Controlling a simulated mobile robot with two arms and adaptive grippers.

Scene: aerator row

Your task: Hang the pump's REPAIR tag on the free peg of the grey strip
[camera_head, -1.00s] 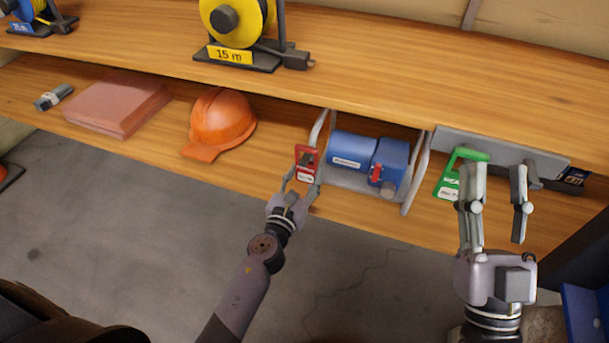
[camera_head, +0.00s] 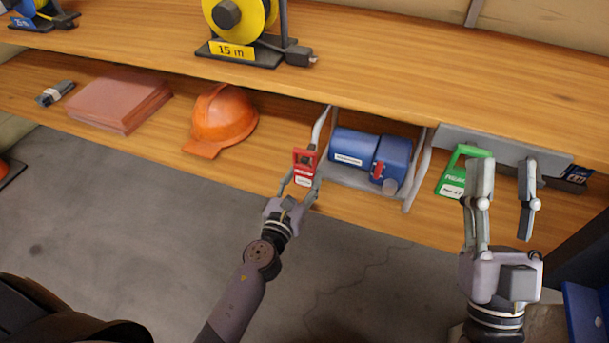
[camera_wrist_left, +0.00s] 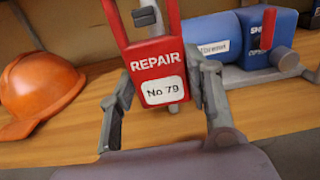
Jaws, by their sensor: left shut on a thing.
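The red REPAIR tag (camera_head: 304,168) is upright in my left gripper (camera_head: 302,184), at the left end of the pump. In the left wrist view the tag (camera_wrist_left: 157,72) reads REPAIR, No 79, between the fingers. The blue pump (camera_head: 362,153) sits in a grey frame on the lower shelf. The grey strip (camera_head: 487,143) is at the right on the shelf's front; a green tag (camera_head: 459,173) hangs at its left part. My right gripper (camera_head: 503,180) is open and empty in front of the strip, hiding part of it. The free peg cannot be made out clearly.
An orange helmet (camera_head: 222,119) and a stack of reddish sheets (camera_head: 119,103) lie left on the lower shelf. A yellow reel marked 15 m (camera_head: 238,20) stands on the upper shelf (camera_head: 400,75). The pump frame's upright bar (camera_head: 417,172) stands between pump and strip. Floor in front is open.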

